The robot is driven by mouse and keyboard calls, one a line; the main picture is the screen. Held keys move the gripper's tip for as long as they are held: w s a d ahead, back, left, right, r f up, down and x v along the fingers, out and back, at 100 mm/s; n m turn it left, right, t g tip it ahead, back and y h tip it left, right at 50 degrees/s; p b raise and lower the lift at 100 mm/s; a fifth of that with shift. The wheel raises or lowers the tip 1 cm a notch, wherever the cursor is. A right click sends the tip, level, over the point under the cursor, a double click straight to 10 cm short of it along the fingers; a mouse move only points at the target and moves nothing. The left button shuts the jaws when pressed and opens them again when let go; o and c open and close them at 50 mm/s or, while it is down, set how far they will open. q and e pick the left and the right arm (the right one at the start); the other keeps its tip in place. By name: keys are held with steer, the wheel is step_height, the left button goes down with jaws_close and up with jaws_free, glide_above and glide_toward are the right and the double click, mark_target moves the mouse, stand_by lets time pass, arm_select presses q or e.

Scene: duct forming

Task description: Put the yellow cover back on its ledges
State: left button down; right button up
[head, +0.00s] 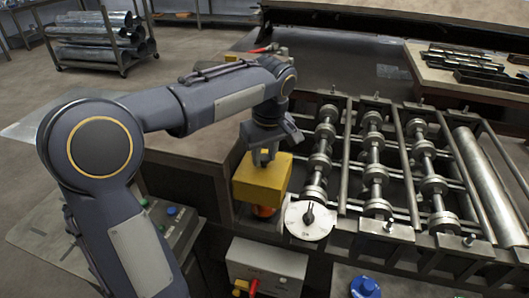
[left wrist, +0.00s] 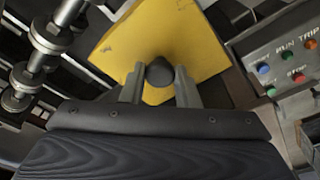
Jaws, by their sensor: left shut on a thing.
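The yellow cover (head: 262,180) is a box-like piece near the left end of the roller machine. My left gripper (head: 264,155) is above it and shut on the dark round knob on its top. In the left wrist view the two fingers (left wrist: 160,88) stand on either side of the knob (left wrist: 159,72), with the yellow cover (left wrist: 165,35) behind. An orange part (head: 264,211) shows just under the cover. The ledges are hidden, and I cannot tell whether the cover touches them. My right gripper is not in view.
The roller machine (head: 375,170) with metal shafts and rings lies to the right. A white dial (head: 309,219) stands close to the cover's right. A control panel (left wrist: 292,58) with coloured buttons is beside it. A light box (head: 268,264) with a red-handled switch is in front.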

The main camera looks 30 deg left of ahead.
mark_target(266, 168)
arm_select(q)
step_height(266, 168, down, 5)
steer(key=b, duration=0.3)
steer(key=shift+r, duration=0.2)
steer(key=shift+f+b, duration=0.65)
steer(key=shift+d+f, duration=0.1)
steer(key=shift+f, duration=0.2)
steer(key=shift+f+b, duration=0.3)
steer(key=shift+f, duration=0.05)
steer(key=shift+f+b, duration=0.3)
steer(key=shift+f, duration=0.3)
stand_by(1.0)
steer(key=c, duration=0.6)
jaws_free()
steer(key=shift+s, duration=0.1)
